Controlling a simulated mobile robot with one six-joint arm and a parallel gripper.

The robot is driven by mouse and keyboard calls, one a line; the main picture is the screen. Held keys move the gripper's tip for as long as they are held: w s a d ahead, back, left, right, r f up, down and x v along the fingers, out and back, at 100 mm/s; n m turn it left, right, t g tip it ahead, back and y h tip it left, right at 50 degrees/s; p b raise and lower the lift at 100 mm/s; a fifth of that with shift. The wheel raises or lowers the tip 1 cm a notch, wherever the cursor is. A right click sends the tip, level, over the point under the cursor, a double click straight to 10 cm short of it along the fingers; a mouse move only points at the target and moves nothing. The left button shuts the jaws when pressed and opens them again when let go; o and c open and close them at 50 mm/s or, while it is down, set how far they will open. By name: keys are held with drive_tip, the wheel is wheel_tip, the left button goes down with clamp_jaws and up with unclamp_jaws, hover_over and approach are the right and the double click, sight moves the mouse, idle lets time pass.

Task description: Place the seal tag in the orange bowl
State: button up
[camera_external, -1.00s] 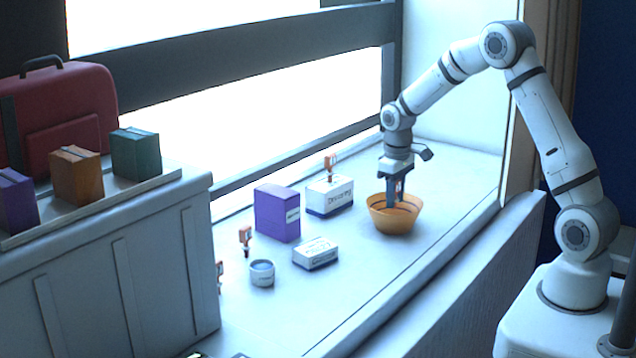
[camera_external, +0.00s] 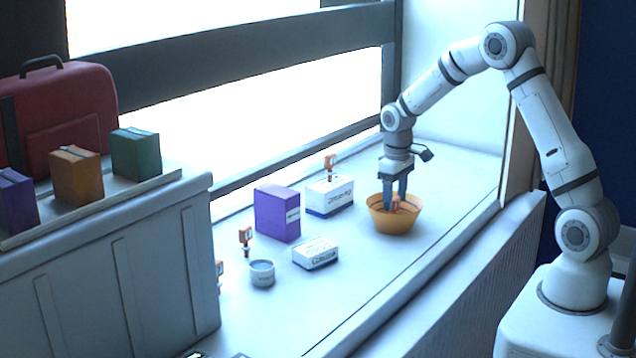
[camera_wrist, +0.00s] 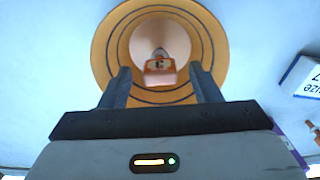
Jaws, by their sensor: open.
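The orange bowl (camera_external: 381,221) stands on the pale ledge below my arm. My gripper (camera_external: 394,205) points down into it, with its fingers apart. An orange seal tag (camera_external: 396,202) shows inside the bowl between the fingers. In the wrist view the seal tag (camera_wrist: 160,66) lies within the bowl (camera_wrist: 103,50), beyond the fingertips of my gripper (camera_wrist: 160,78). There is a gap between the tag and each finger. The tag's lower part is hard to make out.
Left of the bowl stand a white box (camera_external: 330,197), a purple box (camera_external: 276,213), a small white box (camera_external: 315,254) and a small grey cup (camera_external: 262,273). Other orange tags (camera_external: 245,238) stand nearby. The ledge right of the bowl is clear.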

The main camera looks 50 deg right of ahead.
wheel_tip(320, 180, up, 7)
drive_tip(key=p, duration=0.4)
idle(0.4)
drive_tip(key=shift+s+a+r, duration=0.1)
drive_tip(key=shift+r, duration=0.2)
drive_tip(key=s+a+r+t, duration=0.2)
drive_tip(key=s+a+r, duration=0.6)
drive_tip(key=s+r, duration=0.4)
drive_tip(key=s+a, duration=0.2)
drive_tip(key=s, duration=0.6)
drive_tip(key=s+a+r+t, duration=0.1)
drive_tip(key=s+a, duration=0.1)
drive_tip(key=s, duration=0.6)
drive_tip(key=shift+a+r, duration=0.25)
drive_tip(key=shift+a, duration=0.15)
